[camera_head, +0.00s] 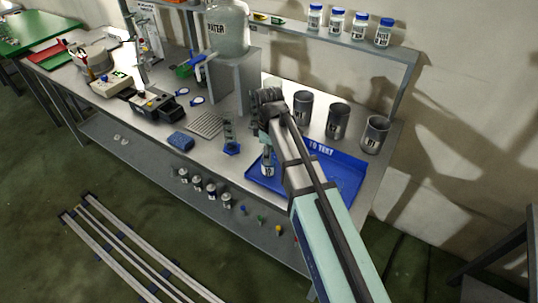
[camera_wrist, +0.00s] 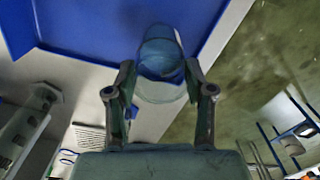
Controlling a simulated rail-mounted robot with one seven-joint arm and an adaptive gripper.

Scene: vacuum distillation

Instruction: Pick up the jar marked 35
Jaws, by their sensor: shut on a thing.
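A clear glass jar with a bluish tint (camera_wrist: 161,58) is between the two fingers of my gripper (camera_wrist: 160,76) in the wrist view. The fingers press on it from both sides. In the head view the jar (camera_head: 267,164) shows by the left edge of the blue tray (camera_head: 345,187), just left of my arm. Its label is too small to read, so I cannot tell whether it is marked 35. I cannot tell whether its base touches anything. My arm hides part of the tray and most of my gripper in the head view.
Three grey metal cans (camera_head: 338,121) stand behind the tray. Several blue-lidded jars (camera_head: 337,21) are on the raised shelf. A large water container (camera_head: 227,30) stands on a grey stand. A blue sponge (camera_head: 181,141) and a perforated rack (camera_head: 206,124) lie left. Small bottles (camera_head: 211,188) sit on the lower shelf.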

